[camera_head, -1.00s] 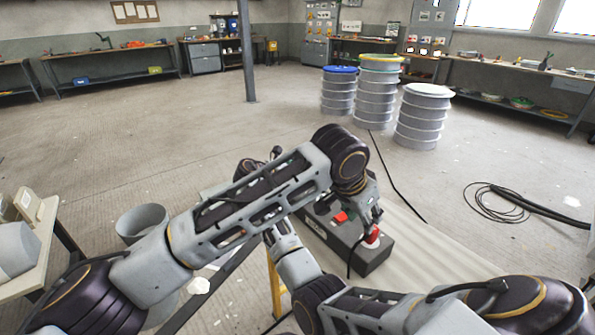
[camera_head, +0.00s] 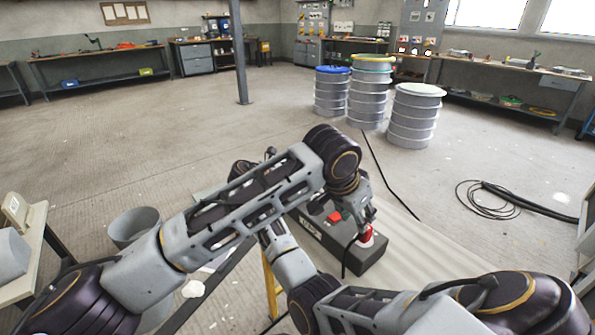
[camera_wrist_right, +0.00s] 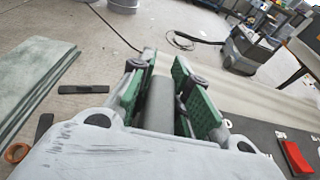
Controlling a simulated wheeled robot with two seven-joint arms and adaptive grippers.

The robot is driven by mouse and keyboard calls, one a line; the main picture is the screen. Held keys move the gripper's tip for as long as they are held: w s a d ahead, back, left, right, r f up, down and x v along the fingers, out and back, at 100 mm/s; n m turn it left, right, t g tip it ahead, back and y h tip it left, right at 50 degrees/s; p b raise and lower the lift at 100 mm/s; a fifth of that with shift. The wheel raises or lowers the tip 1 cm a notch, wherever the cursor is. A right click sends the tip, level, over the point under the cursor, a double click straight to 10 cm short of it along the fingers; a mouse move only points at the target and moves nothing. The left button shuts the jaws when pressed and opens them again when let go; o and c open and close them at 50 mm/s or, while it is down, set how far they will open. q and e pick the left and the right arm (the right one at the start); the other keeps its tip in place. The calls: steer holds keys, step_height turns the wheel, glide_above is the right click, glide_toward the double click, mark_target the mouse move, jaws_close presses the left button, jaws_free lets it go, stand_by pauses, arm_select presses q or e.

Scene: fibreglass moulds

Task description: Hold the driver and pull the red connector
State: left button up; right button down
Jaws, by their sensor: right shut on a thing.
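A dark grey box (camera_head: 355,258) with a red switch (camera_head: 334,217) lies on a pale ribbed surface in the head view; it looks like the driver. The red connector (camera_head: 367,238), with a white part, is at its right end. My left gripper (camera_head: 365,228) points down right at the connector; its fingers are too small to tell whether they grip it. In the right wrist view my right gripper (camera_wrist_right: 162,98) has its green pads shut on a grey rounded bar (camera_wrist_right: 160,103). The box with its red switch (camera_wrist_right: 296,158) shows at lower right there. The head view hides my right gripper.
A black cable (camera_head: 385,180) runs over the floor behind the box. A coil of dark hose (camera_head: 490,200) lies at right. Ribbed drums (camera_head: 411,120) stand behind. A grey bucket (camera_head: 133,226) and a small table (camera_head: 30,245) are at left. Open floor lies beyond.

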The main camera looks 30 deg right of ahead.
stand_by(0.3)
steer(key=c, duration=1.3)
jaws_free()
steer(key=shift+a, duration=0.1)
steer(key=shift+v, duration=5.95)
